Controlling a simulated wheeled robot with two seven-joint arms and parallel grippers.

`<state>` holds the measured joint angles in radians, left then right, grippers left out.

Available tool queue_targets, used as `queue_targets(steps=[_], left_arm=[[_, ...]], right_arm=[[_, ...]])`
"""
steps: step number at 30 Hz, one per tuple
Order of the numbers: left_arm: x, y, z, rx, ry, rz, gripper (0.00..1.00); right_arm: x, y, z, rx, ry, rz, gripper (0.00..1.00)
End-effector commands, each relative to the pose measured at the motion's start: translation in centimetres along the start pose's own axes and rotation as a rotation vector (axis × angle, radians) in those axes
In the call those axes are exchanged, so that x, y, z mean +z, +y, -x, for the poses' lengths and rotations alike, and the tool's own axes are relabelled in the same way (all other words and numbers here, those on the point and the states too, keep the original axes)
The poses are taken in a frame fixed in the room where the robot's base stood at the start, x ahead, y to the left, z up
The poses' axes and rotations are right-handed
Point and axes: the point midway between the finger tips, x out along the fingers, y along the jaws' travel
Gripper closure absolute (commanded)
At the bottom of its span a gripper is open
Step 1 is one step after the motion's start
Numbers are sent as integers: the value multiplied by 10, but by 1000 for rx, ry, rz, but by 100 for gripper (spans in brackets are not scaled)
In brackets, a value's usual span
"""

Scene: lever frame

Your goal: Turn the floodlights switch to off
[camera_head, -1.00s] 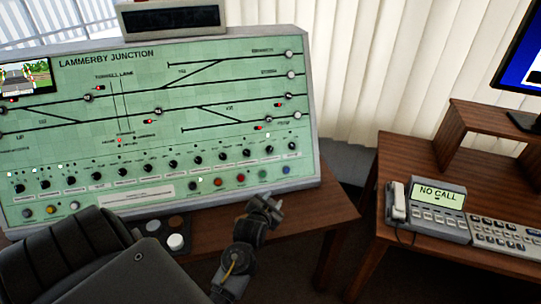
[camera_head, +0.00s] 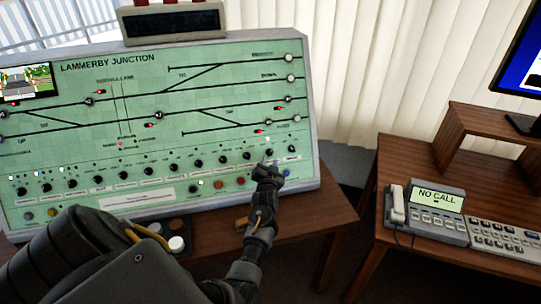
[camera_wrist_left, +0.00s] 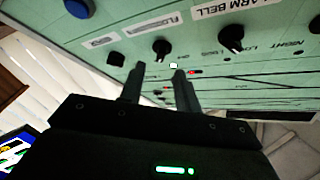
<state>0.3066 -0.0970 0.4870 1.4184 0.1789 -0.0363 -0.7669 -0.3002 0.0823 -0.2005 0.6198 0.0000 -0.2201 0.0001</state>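The floodlights switch (camera_wrist_left: 162,47) is a small black knob on the green panel, beside a label that is partly readable. In the head view the knob (camera_head: 270,153) shows just above my left gripper (camera_head: 268,172). A small lamp (camera_wrist_left: 173,65) by the knob is lit white. In the left wrist view my left gripper (camera_wrist_left: 157,72) has its two fingers apart with nothing between them. The fingertips point at the panel close to the knob; I cannot tell whether they touch it. The knob's pointer direction is unclear. My right gripper is not in view.
The alarm bell knob (camera_wrist_left: 232,37) and another black knob (camera_wrist_left: 115,58) flank the switch. A blue button (camera_wrist_left: 78,8) lies nearby. The panel (camera_head: 308,110) stands on a wooden desk (camera_head: 325,215). A phone (camera_head: 430,212) sits on a separate desk at right.

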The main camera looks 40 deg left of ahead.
Motion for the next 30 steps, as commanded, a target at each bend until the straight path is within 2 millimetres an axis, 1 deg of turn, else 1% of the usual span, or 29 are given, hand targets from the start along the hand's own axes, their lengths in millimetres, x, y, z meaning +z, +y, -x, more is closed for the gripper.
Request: queue_targets(steps=[1, 3, 7, 12, 20, 27, 30], left_arm=[[-1, -1, -10, 0, -1, 0, 67], [-1, -1, -20, 0, -1, 1, 67], [0, -1, -34, 0, 0, 0, 67], [1, 0, -41, 0, -1, 1, 67], [1, 0, -42, 0, -1, 1, 67], [0, 0, -42, 1, -1, 1, 99], [0, 0, -42, 1, -1, 1, 100]], right_arm=[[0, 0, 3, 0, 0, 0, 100], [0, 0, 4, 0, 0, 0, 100], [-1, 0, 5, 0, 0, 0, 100], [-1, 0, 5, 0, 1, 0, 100], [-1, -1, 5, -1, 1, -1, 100], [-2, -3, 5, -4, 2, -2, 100], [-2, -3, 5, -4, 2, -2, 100]])
